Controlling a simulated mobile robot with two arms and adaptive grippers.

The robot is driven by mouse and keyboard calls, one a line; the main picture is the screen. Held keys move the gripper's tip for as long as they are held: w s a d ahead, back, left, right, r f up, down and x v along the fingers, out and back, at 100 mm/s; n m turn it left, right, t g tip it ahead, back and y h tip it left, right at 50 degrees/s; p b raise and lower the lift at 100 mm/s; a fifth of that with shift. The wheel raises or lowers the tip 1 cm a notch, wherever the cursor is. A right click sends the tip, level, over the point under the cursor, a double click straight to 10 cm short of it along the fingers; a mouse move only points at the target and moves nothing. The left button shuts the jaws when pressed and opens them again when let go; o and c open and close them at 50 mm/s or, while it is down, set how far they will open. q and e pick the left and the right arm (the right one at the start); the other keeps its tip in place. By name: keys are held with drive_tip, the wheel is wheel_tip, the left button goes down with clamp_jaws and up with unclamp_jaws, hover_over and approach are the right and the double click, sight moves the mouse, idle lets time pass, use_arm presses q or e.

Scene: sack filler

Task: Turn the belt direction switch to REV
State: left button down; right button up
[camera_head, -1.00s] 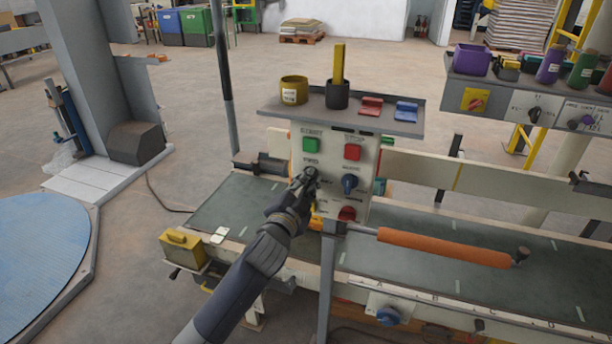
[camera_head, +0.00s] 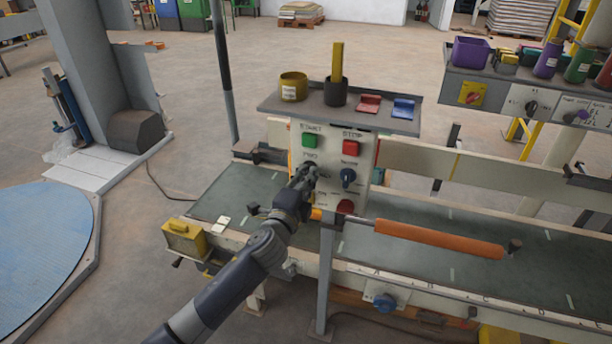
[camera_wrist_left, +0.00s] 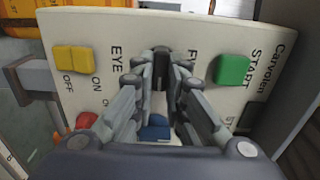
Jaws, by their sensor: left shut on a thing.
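The control panel (camera_head: 335,157) is a pale upright plate above the conveyor. My left gripper (camera_head: 309,171) is at its left side, below the green START button (camera_head: 310,141). In the left wrist view, the gripper (camera_wrist_left: 163,75) is shut on a dark switch knob (camera_wrist_left: 162,62), beside a partly covered label beginning with F. The fingers hide most of the knob, so I cannot tell where it points. My right gripper is not in view.
A red STOP button (camera_head: 352,147), a blue knob (camera_head: 348,177) and a red button (camera_head: 345,206) are close by on the panel. A yellow EYE switch (camera_wrist_left: 73,59) shows in the wrist view. A shelf (camera_head: 430,125) with cups overhangs the panel. An orange roller (camera_head: 440,240) lies to the right.

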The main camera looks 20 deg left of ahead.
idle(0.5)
use_arm(q)
drive_tip(key=c, duration=1.6)
unclamp_jaws()
drive_tip(key=shift+s, duration=0.1)
drive_tip(key=s, duration=1.1)
drive_tip(key=shift+s+a, duration=0.15)
drive_tip(key=shift+s, duration=0.25)
drive_tip(key=shift+f, duration=0.1)
